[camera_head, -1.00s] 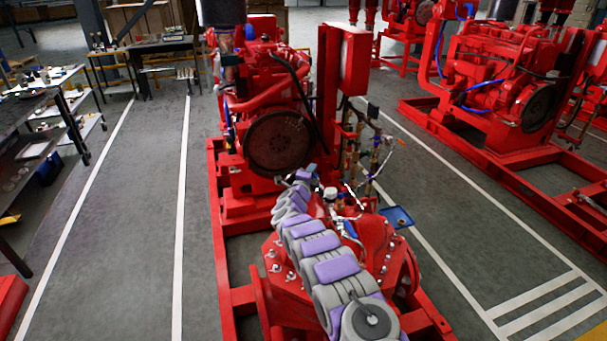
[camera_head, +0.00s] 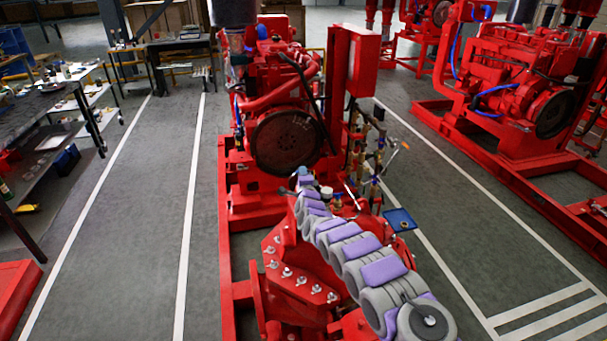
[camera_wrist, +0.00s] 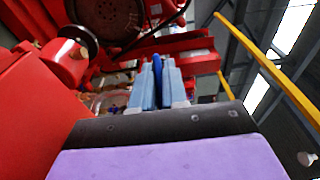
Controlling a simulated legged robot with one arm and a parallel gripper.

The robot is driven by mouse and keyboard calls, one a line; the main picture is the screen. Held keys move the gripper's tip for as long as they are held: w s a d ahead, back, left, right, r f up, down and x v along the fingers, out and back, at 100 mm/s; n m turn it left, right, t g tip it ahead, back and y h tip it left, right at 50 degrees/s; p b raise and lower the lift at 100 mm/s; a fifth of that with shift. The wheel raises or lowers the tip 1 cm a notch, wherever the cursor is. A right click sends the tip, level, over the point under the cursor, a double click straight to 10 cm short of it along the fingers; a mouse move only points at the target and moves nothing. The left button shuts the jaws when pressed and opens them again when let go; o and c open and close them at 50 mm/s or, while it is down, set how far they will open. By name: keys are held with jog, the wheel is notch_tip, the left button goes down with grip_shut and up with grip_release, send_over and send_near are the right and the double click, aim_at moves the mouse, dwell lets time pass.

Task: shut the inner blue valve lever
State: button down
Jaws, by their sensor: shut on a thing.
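A blue valve lever (camera_wrist: 158,66) stands between the light-blue fingers of my gripper (camera_wrist: 157,90) in the wrist view. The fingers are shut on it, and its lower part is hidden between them. I cannot tell from the frames whether this is the inner lever. In the head view my gripper (camera_head: 303,174) is small, at the far end of my arm, just below the dark flywheel of the red pumpset. The lever there is too small and covered to make out.
The red engine's flywheel (camera_head: 287,143) stands just behind my gripper. Brass pipes and valves (camera_head: 372,165) rise to its right. A small blue tray (camera_head: 399,219) sticks out at the right. A yellow rail (camera_wrist: 262,63) runs across the wrist view.

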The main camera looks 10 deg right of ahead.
jog(key=shift+s+d+f, duration=0.15)
jog(key=shift+f, duration=0.2)
jog(key=shift+a+y, duration=0.25)
jog(key=shift+y, duration=0.05)
jog(key=c, duration=1.3)
grip_release()
jog(key=shift+o, duration=0.3)
jog(key=shift+r, duration=0.1)
jog(key=shift+r, duration=0.1)
jog(key=shift+w+h, duration=0.2)
jog(key=shift+h, duration=0.3)
